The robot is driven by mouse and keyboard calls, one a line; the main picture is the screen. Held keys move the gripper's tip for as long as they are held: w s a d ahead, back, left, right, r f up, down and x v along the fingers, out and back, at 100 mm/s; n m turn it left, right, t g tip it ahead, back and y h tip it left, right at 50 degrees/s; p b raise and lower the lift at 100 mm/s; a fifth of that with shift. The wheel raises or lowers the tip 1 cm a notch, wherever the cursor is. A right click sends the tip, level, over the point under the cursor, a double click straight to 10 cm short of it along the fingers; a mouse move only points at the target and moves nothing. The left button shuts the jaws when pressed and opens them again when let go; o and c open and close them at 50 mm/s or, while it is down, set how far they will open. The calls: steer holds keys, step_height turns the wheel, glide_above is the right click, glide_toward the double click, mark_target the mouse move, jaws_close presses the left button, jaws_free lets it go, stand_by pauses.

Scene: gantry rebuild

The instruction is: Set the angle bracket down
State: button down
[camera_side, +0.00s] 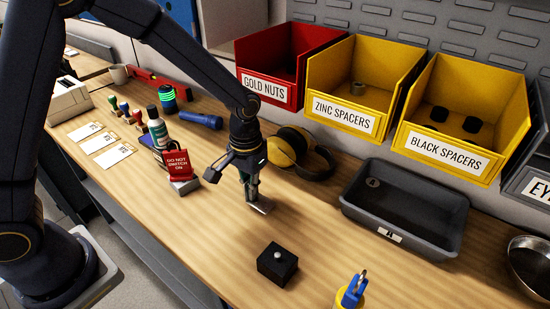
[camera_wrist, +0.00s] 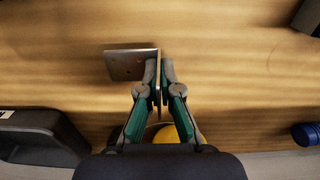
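The angle bracket is a bare metal piece with a flat plate (camera_wrist: 130,65) and an upright flange. In the side view the bracket (camera_side: 261,207) shows below my gripper (camera_side: 250,193), low over the wooden bench. In the wrist view the flange is between the two fingertips of my gripper (camera_wrist: 160,75), which is shut on it, and the plate sticks out to the left. I cannot tell whether the bracket touches the bench.
A grey tray (camera_side: 365,213) stands right of my gripper, with yellow ear defenders (camera_side: 288,151) behind. A black block (camera_side: 277,264) sits in front. A red lockout tag (camera_side: 178,165), bottle (camera_side: 157,129) and blue torch (camera_side: 202,121) stand left. Bare bench surrounds the bracket.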

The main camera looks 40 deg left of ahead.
steer(key=shift+f, duration=0.75)
steer(key=shift+f, duration=0.1)
steer(key=c, duration=1.3)
jaws_free()
step_height(320, 180, up, 12)
steer(key=s+a+r+t, duration=0.2)
steer(key=s+a+r, duration=0.1)
steer(key=s+a, duration=0.1)
steer(key=s+a+r+t, duration=0.1)
steer(key=s+a+r, duration=0.2)
steer(key=s, duration=0.4)
steer(key=s+a+r+t, duration=0.2)
steer(key=s+a+r, duration=0.1)
steer(key=s, duration=0.3)
steer(key=shift+a+r+t, duration=0.3)
steer(key=shift+a+r, duration=0.1)
steer(key=shift+a, duration=0.4)
